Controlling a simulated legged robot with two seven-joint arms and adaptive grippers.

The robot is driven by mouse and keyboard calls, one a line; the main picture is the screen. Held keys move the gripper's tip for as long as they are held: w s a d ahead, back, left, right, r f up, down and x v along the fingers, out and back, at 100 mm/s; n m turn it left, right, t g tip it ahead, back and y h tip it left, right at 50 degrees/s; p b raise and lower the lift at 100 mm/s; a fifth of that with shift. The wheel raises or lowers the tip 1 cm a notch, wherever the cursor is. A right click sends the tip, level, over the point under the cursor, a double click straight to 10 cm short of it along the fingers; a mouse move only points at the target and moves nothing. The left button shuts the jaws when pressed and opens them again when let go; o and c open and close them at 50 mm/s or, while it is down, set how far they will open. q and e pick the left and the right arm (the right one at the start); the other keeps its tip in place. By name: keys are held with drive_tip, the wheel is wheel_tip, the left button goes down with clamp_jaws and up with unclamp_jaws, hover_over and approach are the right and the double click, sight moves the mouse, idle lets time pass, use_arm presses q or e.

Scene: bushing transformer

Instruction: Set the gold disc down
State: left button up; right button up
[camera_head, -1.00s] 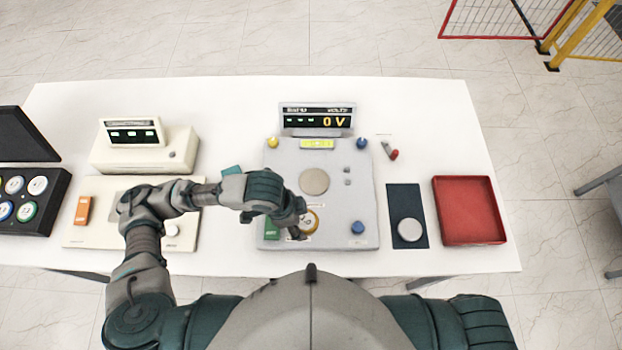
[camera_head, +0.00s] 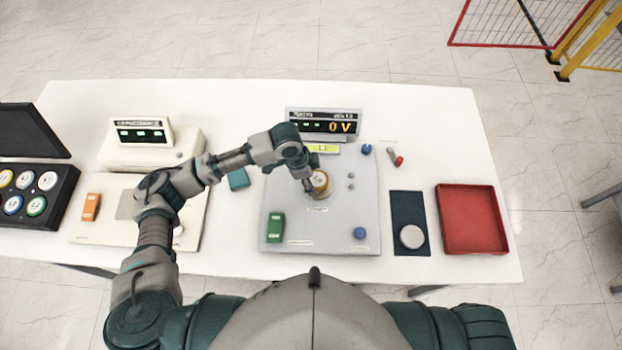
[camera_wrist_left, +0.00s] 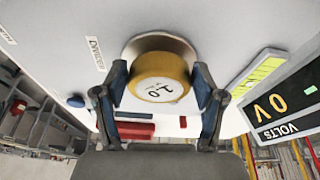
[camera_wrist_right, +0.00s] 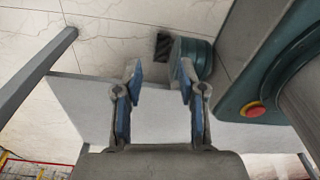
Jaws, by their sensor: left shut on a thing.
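The gold disc (camera_head: 321,184) has a white top marked with a number, and it also shows in the left wrist view (camera_wrist_left: 157,78). My left gripper (camera_head: 312,186) is shut on it, with a finger on either side (camera_wrist_left: 160,92). The disc is over the round metal plate (camera_wrist_left: 133,46) on the grey panel (camera_head: 345,215). The plate's rim shows behind the disc. I cannot tell whether disc and plate touch. My right gripper (camera_wrist_right: 155,85) is open and empty, beside the table's edge in the right wrist view; the head view does not show it.
A display (camera_head: 325,125) reading 0 V stands behind the panel. A green block (camera_head: 275,227) and a blue knob (camera_head: 360,233) are on the panel. To the right are a dark mat (camera_head: 408,204) with a silver disc (camera_head: 412,237) and an empty red tray (camera_head: 472,220).

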use_arm(q)
drive_tip(key=shift+d+f, duration=0.15)
drive_tip(key=shift+f, duration=0.3)
drive_tip(key=shift+d+f, duration=0.1)
drive_tip(key=shift+d, duration=0.15)
drive_tip(key=o, duration=1.4)
drive_tip(key=shift+a, duration=0.15)
use_arm(e)
drive_tip(key=shift+d, duration=0.8)
use_arm(q)
drive_tip(key=shift+a, duration=0.1)
use_arm(e)
drive_tip(key=shift+a, duration=0.1)
